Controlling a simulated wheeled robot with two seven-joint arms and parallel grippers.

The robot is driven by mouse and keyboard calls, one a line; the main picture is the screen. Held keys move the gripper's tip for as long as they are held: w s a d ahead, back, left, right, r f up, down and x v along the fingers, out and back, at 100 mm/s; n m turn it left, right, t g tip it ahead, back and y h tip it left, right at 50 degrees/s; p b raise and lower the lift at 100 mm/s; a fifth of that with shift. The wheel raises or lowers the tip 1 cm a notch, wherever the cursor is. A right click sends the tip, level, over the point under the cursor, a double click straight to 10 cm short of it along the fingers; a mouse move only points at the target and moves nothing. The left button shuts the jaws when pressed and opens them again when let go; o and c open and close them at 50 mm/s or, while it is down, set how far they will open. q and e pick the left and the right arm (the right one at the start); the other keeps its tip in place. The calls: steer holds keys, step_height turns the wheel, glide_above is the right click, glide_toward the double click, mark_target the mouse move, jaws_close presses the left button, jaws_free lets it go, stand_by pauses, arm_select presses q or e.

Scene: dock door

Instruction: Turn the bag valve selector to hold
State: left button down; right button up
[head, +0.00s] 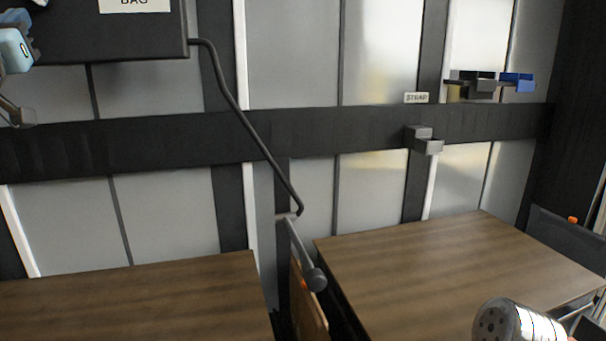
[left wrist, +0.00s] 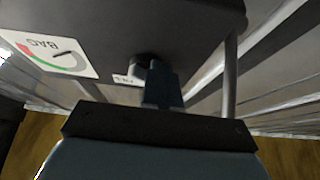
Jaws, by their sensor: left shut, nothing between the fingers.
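The dark box with the BAG label (head: 134,4) hangs at the top left of the head view, cut off by the frame. In the left wrist view the dark box (left wrist: 190,18) is above, with a BAG gauge card (left wrist: 48,52) showing upside down. A small dark knob-like part (left wrist: 142,66), probably the selector, sticks out beside a small label (left wrist: 127,80) that I cannot read. My left gripper (left wrist: 160,76) is shut and empty, its fingers close beside this part; I cannot tell whether they touch. The selector's setting is unclear.
A dark hose (head: 245,115) runs from the box down to a grey nozzle-like piece (head: 302,255). Brown wooden surfaces (head: 460,270) lie below, with a gap between them. A STRAP label (head: 416,97), a grey bracket (head: 424,140) and a blue block (head: 516,81) are on the right wall.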

arm_select(q)
steer(key=shift+f, duration=0.15)
steer(key=s+d+b, duration=0.1)
steer(key=s+b, duration=0.1)
steer(key=s, duration=0.4)
steer(key=shift+d+f, duration=0.25)
stand_by(0.3)
steer(key=shift+w+d+h, duration=0.1)
steer(key=shift+h, duration=0.2)
steer(key=shift+m+g+h, duration=0.6)
steer(key=shift+h, duration=0.1)
steer(key=shift+w+d+f+p, duration=0.2)
steer(key=shift+w+d+f, duration=0.2)
steer(key=shift+d+f, duration=0.3)
steer(key=shift+w+d+f+p, duration=0.2)
steer(key=shift+w+d+f, duration=0.25)
steer(key=shift+d, duration=0.35)
